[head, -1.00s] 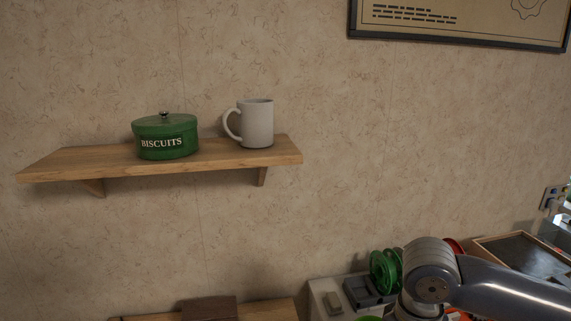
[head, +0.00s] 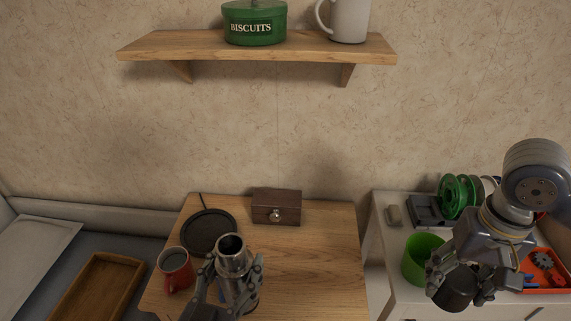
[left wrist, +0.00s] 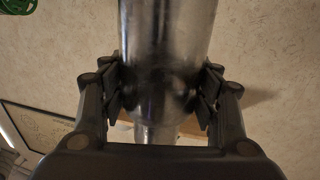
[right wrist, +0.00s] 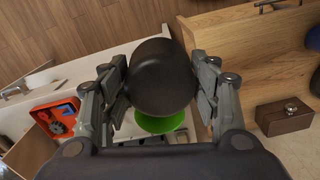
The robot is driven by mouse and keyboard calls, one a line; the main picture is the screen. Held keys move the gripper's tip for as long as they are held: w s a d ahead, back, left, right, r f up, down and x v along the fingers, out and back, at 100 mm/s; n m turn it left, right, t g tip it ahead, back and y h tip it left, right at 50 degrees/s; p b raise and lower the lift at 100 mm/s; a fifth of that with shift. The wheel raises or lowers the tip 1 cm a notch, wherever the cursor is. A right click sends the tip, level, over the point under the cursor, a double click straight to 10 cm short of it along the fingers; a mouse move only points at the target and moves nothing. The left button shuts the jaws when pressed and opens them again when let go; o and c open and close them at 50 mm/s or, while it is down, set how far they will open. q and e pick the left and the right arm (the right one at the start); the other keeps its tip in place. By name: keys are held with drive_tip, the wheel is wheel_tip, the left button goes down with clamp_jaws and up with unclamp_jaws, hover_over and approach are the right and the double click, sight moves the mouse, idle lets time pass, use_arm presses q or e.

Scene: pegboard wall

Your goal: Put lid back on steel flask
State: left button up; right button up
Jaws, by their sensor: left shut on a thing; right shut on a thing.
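The steel flask (head: 232,262) stands roughly upright in my left gripper (head: 236,290) above the front of the wooden table, its open mouth facing up. The left wrist view shows the flask's shiny body (left wrist: 165,50) between both fingers. My right gripper (head: 464,284) is shut on a dark, round lid (head: 454,288), held over the white cabinet to the right. The right wrist view shows the lid (right wrist: 161,77) between the fingers. Flask and lid are well apart. The flask's lower part is hidden by the left gripper in the head view.
On the table are a red mug (head: 175,270), a round black mat (head: 209,232) and a small brown box (head: 276,206). A green cup (head: 420,258) and an orange tray (head: 546,270) are on the white cabinet. A shelf (head: 300,47) is above. The table's right side is clear.

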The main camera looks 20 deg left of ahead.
use_arm(q)
drive_tip(key=shift+r, duration=0.15)
drive_tip(key=w+d+m+g+h, duration=0.2)
drive_tip(key=w+d+m+h, duration=0.1)
drive_tip(key=d, duration=0.4)
drive_tip(key=w+d+r+m+g+h, duration=0.1)
drive_tip(key=w+d+m+g+h, duration=0.1)
drive_tip(key=d+m+h, duration=0.3)
drive_tip(key=w+d+h, duration=0.1)
drive_tip(key=d+h, duration=0.1)
drive_tip(key=h, duration=0.1)
drive_tip(key=shift+h, duration=0.3)
use_arm(e)
drive_tip(key=shift+f, duration=0.1)
